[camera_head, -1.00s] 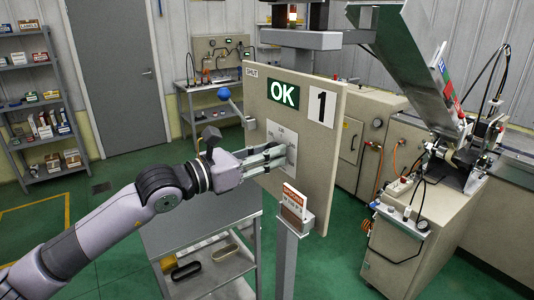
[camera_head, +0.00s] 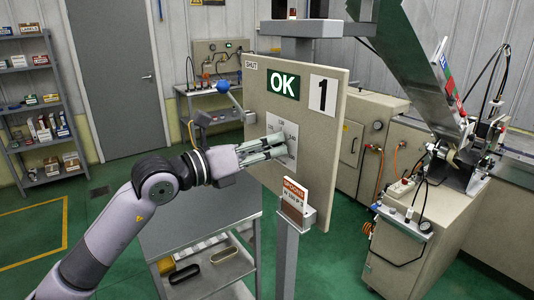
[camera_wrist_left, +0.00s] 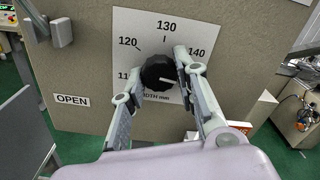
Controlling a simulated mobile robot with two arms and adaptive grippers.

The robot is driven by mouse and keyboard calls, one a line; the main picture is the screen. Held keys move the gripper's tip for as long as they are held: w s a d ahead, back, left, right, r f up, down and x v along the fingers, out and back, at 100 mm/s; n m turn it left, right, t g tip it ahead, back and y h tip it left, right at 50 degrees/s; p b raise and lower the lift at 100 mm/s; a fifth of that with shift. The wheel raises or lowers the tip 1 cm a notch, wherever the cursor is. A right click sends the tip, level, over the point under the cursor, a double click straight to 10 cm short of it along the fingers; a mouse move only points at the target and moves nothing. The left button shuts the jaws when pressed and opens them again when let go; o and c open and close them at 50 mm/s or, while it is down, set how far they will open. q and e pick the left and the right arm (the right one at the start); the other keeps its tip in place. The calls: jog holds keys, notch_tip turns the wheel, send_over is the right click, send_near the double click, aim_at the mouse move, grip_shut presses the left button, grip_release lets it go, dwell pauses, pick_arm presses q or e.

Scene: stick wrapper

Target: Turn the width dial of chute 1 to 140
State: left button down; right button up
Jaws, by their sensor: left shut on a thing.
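The chute 1 panel (camera_head: 305,145) carries an OK sign, a large 1 and a white dial plate (camera_head: 290,130). In the left wrist view, the plate (camera_wrist_left: 148,30) shows 120, 130 and 140, with part of 110. The black round width dial (camera_wrist_left: 157,70) sits at its middle, with a white mark pointing right and slightly down, below the 140 label. My left gripper (camera_wrist_left: 160,75) is shut on the dial, one finger on each side; in the head view the gripper (camera_head: 268,148) reaches the panel and hides the dial. My right gripper is not in view.
A lever with a blue ball (camera_head: 223,87) stands at the panel's left edge. A red and white card (camera_head: 294,196) sits in a holder on the post (camera_head: 288,255) below the panel. A metal cart (camera_head: 205,270) stands below my arm. The slanted chute machine (camera_head: 420,80) is at right.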

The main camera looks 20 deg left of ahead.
pick_arm(q)
jog(key=shift+r+n+p, duration=0.1)
jog(key=shift+n+p, duration=1.3)
jog(key=shift+n, duration=2.2)
jog(key=c, duration=1.2)
grip_release()
jog(key=shift+c, duration=0.2)
jog(key=v, duration=1.2)
